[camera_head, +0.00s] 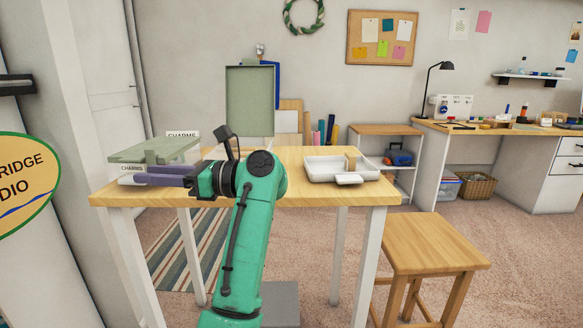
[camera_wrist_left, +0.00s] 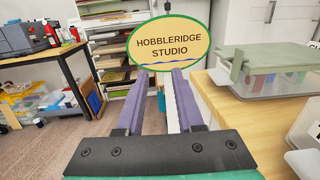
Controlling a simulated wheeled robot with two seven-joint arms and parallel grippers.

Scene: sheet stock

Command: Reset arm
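My left arm, green with black joints, rises from the bottom in the head view and bends left over the wooden table (camera_head: 310,187). My left gripper (camera_head: 128,178) has long purple fingers that point left over the table's left end, in front of the clear box with a green lid (camera_head: 155,150) labelled "CHARMS". In the left wrist view the two fingers of the gripper (camera_wrist_left: 159,76) stand apart with nothing between them. The same lidded box (camera_wrist_left: 270,75) is to their right there. My right gripper is in neither view.
A white tray (camera_head: 312,172) with a small tan block (camera_head: 351,163) lies on the table's right half. A green upright panel (camera_head: 250,102) stands at the back. A wooden stool (camera_head: 433,245) is at right. An oval "Hobbleridge Studio" sign (camera_wrist_left: 168,41) is beyond the fingers.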

